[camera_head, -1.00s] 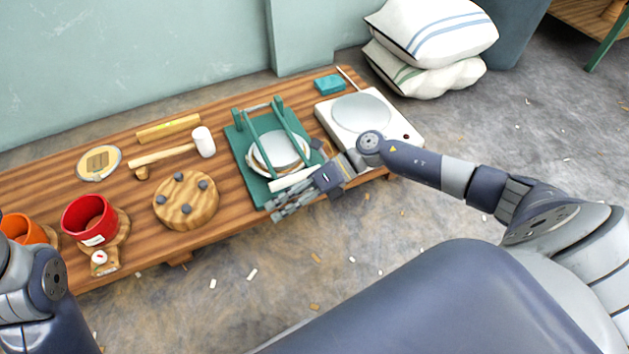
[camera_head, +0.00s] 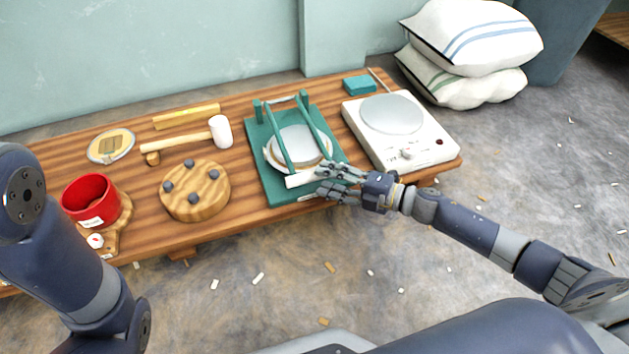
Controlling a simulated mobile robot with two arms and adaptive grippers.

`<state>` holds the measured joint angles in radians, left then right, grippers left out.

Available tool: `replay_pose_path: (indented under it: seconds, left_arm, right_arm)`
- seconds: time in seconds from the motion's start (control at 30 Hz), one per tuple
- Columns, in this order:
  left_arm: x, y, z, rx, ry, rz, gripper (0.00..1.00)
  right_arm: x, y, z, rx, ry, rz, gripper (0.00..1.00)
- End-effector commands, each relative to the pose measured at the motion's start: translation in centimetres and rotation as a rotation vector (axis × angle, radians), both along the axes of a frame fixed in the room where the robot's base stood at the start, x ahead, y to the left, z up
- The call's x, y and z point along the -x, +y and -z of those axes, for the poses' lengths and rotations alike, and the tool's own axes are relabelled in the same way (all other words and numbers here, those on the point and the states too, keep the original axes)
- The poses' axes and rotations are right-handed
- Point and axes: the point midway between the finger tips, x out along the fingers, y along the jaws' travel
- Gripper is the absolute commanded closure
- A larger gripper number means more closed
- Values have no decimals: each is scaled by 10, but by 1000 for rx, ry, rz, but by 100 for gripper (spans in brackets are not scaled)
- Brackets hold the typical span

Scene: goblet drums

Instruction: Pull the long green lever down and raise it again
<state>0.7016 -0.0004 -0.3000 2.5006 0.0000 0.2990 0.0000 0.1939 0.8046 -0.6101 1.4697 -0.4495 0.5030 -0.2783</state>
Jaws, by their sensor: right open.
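The green press (camera_head: 256,137) stands on the wooden bench. Its long green lever (camera_head: 276,142) has two bars running from the posts at the back toward the front. A white handle (camera_head: 302,180) joins their front end. A round pale plate (camera_head: 297,146) lies under the bars. My right gripper (camera_head: 327,178) is open at the right end of the white handle, with fingers above and below it. I cannot tell whether they touch it. My left arm shows at the left, but its gripper is out of view.
A white device with a round plate (camera_head: 391,114) stands right of the press, close to my right gripper. A wooden disc with dark knobs (camera_head: 196,190), a mallet (camera_head: 221,132) and a red pot (camera_head: 92,201) lie to the left. The floor in front is clear except for small chips.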

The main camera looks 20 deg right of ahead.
Motion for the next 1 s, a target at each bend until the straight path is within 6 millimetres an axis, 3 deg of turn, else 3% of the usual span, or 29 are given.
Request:
replay_pose_path:
  seconds: [0.03,0.3,0.67,0.87,1.0]
  left_arm:
    - [0,0,9,0,0,0,72]
    - [0,0,21,0,0,0,72]
    - [0,0,22,-1,-1,0,72]
    - [0,0,22,-1,-1,0,72]
    - [0,0,22,-1,-1,1,72]
  right_arm:
    - [-7,7,4,-1,-4,-1,57]
    - [-26,28,7,0,-1,0,57]
    - [-29,32,6,1,0,0,57]
    - [-29,32,6,1,0,0,100]
    - [-29,31,6,2,-1,0,100]
